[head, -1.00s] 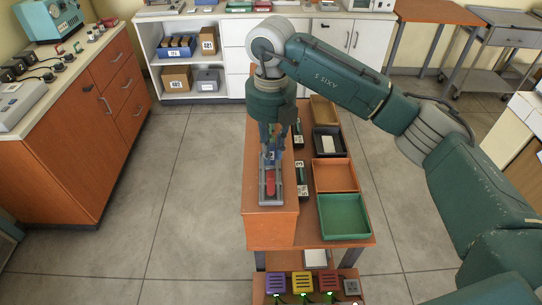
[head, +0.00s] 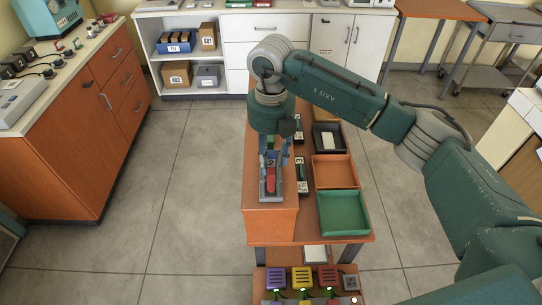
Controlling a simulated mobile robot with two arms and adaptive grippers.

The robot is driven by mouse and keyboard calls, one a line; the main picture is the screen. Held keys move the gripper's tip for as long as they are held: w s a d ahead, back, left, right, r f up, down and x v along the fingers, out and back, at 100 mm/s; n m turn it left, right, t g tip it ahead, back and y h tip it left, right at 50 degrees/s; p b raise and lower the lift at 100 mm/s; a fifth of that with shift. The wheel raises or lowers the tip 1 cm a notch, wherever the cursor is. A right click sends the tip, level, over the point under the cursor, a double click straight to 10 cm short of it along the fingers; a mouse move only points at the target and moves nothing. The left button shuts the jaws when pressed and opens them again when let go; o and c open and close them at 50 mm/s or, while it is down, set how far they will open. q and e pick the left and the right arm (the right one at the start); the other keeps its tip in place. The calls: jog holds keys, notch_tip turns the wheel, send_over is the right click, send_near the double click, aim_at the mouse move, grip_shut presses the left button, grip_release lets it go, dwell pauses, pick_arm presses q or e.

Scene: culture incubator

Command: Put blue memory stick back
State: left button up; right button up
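My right gripper (head: 273,160) points straight down over the back part of a small grey holder (head: 271,199) on the narrow raised orange shelf. A red stick (head: 271,179) lies in the front part of the holder. A small blue piece (head: 271,159), which looks like the blue memory stick, shows between the fingers at the holder's back. The fingers stand on either side of it; whether they touch it is too small to tell. My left gripper is not in view.
Right of the shelf stand a green tray (head: 343,213), an orange tray (head: 335,172) and a black tray (head: 328,139). Small dark devices (head: 302,174) sit between shelf and trays. Purple, yellow and red blocks (head: 302,278) stand lower in front. The shelf's front end (head: 270,222) is clear.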

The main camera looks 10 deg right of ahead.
aim_at(271, 152)
jog(key=shift+r, duration=0.35)
notch_tip(271, 152, up, 10)
jog(key=b, duration=0.3)
jog(key=shift+r+b, duration=0.2)
jog(key=shift+b, duration=0.15)
jog(key=shift+r, duration=0.65)
